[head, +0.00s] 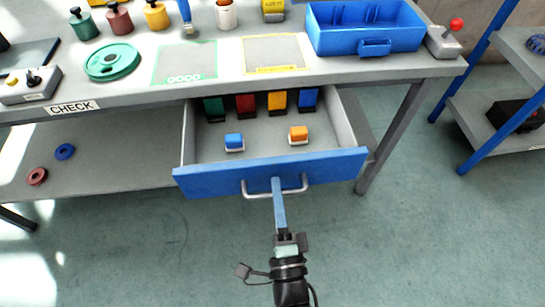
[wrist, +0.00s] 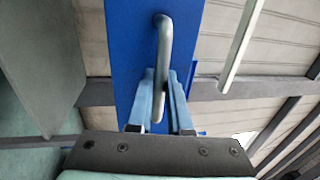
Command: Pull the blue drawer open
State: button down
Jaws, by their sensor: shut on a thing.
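The blue drawer (head: 225,182) under the workbench stands pulled out, with its grey inside showing. Its front carries a grey bar handle (head: 292,190), which also shows in the wrist view (wrist: 164,50). My gripper (head: 278,186) is at the middle of the handle, with its light blue fingers (wrist: 160,95) on either side of the bar and shut on it. Green, red, yellow and blue pieces stand in a row at the back.
A lower shelf (head: 110,150) holds two rings. A blue-framed rack (head: 487,130) stands at the right. The floor in front of the drawer is clear around my arm.

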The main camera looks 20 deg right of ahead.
jog(key=r+p+v, duration=0.1)
jog(key=v, duration=0.5)
jog(key=shift+s+a, duration=0.2)
jog(key=shift+s, duration=0.25)
jog(key=c, duration=1.1)
grip_release()
jog(key=shift+s, duration=0.1)
jog(key=v, duration=1.3)
jog(key=shift+r, duration=0.1)
